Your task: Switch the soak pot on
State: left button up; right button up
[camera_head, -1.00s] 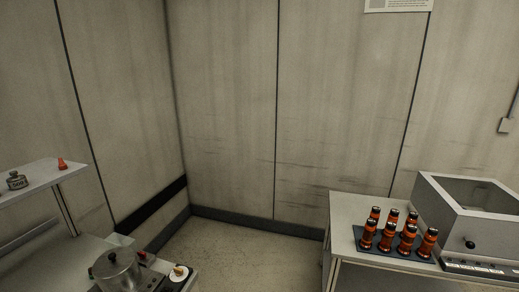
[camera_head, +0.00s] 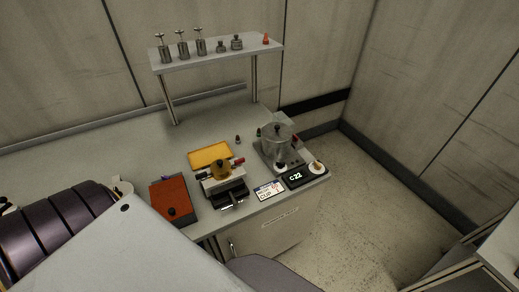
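The pot (camera_head: 277,141), a metal vessel with a lid, stands on a grey base (camera_head: 268,162) at the right end of the bench. I take it to be the soak pot. A red part (camera_head: 296,139) shows at its right side and a pale round knob (camera_head: 281,168) at the front of the base. Beside it a small black display (camera_head: 295,178) seems to read "c22". I cannot tell whether the pot is on. Neither of my grippers is in view. My dark arm links and pale body cover the lower left.
The bench (camera_head: 130,147) carries a yellow tray (camera_head: 209,155), a vise-like device (camera_head: 223,180), a red-brown box (camera_head: 172,201), a label card (camera_head: 268,190) and a white dish (camera_head: 317,168). A raised shelf (camera_head: 215,53) holds several weights. Open floor (camera_head: 355,215) lies to the right.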

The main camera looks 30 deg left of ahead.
aim_at(280, 164)
jog(key=u, duration=0.9)
